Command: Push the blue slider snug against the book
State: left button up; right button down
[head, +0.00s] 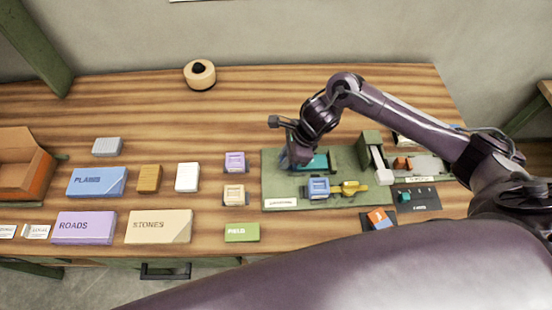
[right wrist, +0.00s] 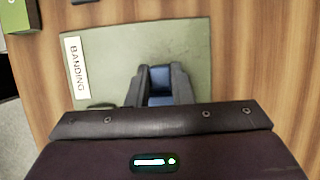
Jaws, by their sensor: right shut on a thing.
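My right gripper (head: 287,160) is low over the left part of the green mat (head: 271,183). In the right wrist view its fingers (right wrist: 161,84) are shut on a dark blue piece, the blue slider (right wrist: 160,99). In the head view the slider is mostly hidden by the gripper. A teal block (head: 319,162), which looks like the book, lies just to the right of the gripper. The gap between slider and book is hidden. A light blue block (head: 318,186) stands nearer on the mat. My left gripper is not in view.
A yellow tool (head: 354,187) sits right of the light blue block. A green upright with a white lever (head: 378,165) stands further right. A purple block (head: 235,162) and a cream block (head: 234,194) are left of the mat.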

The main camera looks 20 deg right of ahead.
jog(key=shift+s+d, duration=0.15)
jog(key=shift+d, duration=0.45)
jog(key=c, duration=1.7)
grip_release()
jog(key=o, duration=0.4)
jog(key=shift+s+d, duration=0.1)
jog(key=shift+d, duration=0.05)
